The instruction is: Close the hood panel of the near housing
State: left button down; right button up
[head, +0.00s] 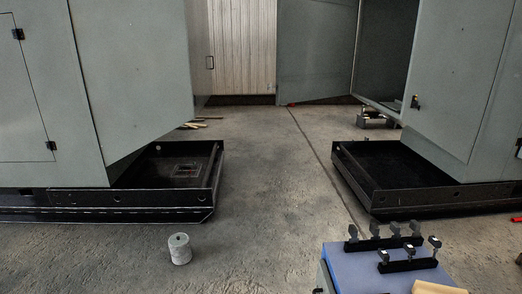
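Two grey-green housings stand on black base frames, one at the left (35,90) and one at the right (500,110). A large panel (130,70) of the left housing stands swung out at an angle over its base frame (130,197). A tall panel (450,75) with a small dark latch (415,102) hangs over the base frame (430,198) at the right. I cannot tell from this view which housing is the near one. Neither of my grippers shows.
A blue-topped stand (350,270) with dark clamps (385,240) is at the lower right. A pale cylinder (179,248) stands on the concrete floor. Another grey panel (315,50) stands open at the back. The middle aisle (275,180) is clear.

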aim_at(315, 46)
jog(key=i, duration=1.15)
